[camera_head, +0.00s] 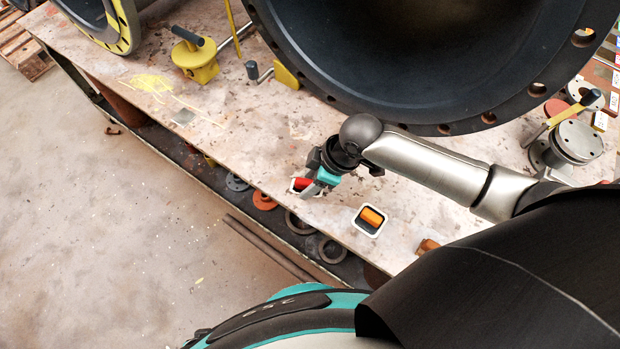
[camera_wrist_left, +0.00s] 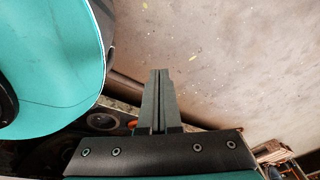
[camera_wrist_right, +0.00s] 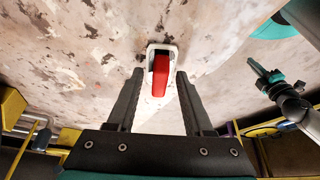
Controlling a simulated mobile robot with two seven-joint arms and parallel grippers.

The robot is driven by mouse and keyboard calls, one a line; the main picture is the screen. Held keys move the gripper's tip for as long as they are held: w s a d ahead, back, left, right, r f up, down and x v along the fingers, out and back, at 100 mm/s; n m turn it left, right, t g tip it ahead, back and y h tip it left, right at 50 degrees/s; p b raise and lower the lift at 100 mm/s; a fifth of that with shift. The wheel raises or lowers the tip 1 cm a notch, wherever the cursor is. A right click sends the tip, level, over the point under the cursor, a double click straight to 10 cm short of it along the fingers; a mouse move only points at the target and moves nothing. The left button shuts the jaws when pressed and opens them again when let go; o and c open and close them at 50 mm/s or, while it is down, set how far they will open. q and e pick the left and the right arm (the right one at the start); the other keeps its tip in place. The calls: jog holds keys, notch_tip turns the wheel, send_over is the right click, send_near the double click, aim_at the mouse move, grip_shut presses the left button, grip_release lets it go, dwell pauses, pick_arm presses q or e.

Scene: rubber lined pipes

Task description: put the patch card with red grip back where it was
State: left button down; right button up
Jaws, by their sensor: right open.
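The red grip (camera_wrist_right: 160,76) stands on a white-edged piece with a dark middle (camera_wrist_right: 152,52), lying on the worn table top; I cannot tell whether this is the card itself or a holder. In the head view the red grip (camera_head: 302,184) shows near the table's front edge, partly hidden by my right gripper (camera_head: 313,185). In the right wrist view my right gripper (camera_wrist_right: 160,74) is open, one finger on each side of the red grip, with gaps visible. My left gripper (camera_wrist_left: 158,72) has its fingers together with nothing between them, and is not visible in the head view.
A similar white-edged piece with an orange grip (camera_head: 371,216) lies to the right. A large flanged pipe (camera_head: 400,60) stands behind. A yellow tool with a black handle (camera_head: 196,58) is at the back left. A flanged valve-like part (camera_head: 572,142) is at right.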

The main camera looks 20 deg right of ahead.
aim_at(309, 181)
jog(key=shift+r, duration=0.3)
jog(key=p+v, duration=0.2)
jog(key=v, duration=0.2)
jog(key=shift+d+r, duration=0.1)
jog(key=shift+r, duration=0.25)
pick_arm(q)
jog(key=s+d+r+p, duration=0.2)
jog(key=s+r+p, duration=0.1)
jog(key=s+r, duration=0.1)
jog(key=shift+s+d+g, duration=0.4)
jog(key=shift+s, duration=0.05)
pick_arm(e)
jog(key=v, duration=0.7)
